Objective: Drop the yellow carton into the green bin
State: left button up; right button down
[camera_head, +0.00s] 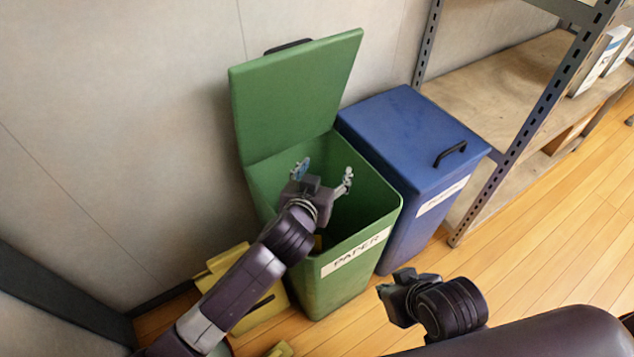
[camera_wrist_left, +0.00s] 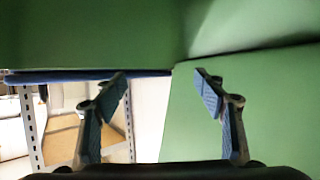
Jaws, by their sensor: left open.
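The green bin (camera_head: 375,205) stands against the wall with its lid raised and a PAPER label on its front. My left gripper (camera_head: 325,171) is over the bin's opening, fingers spread, with nothing between them. The left wrist view shows its open, empty fingers (camera_wrist_left: 162,80) with green bin surfaces around them. A small yellow patch (camera_head: 318,243) shows inside the bin beside my left arm; it may be the yellow carton, mostly hidden. My right gripper (camera_head: 398,298) is low in the head view, right of the bin; its fingers are not clear.
A closed blue bin (camera_head: 400,125) stands right beside the green one. A yellow container (camera_head: 262,312) is on the floor at left, partly behind my left arm. A small yellow object (camera_head: 280,350) shows at the bottom edge. A metal shelf (camera_head: 520,85) stands at right; wooden floor is clear before it.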

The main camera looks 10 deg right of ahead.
pick_arm(q)
jog(key=v, duration=1)
jog(key=shift+s+a, duration=0.25)
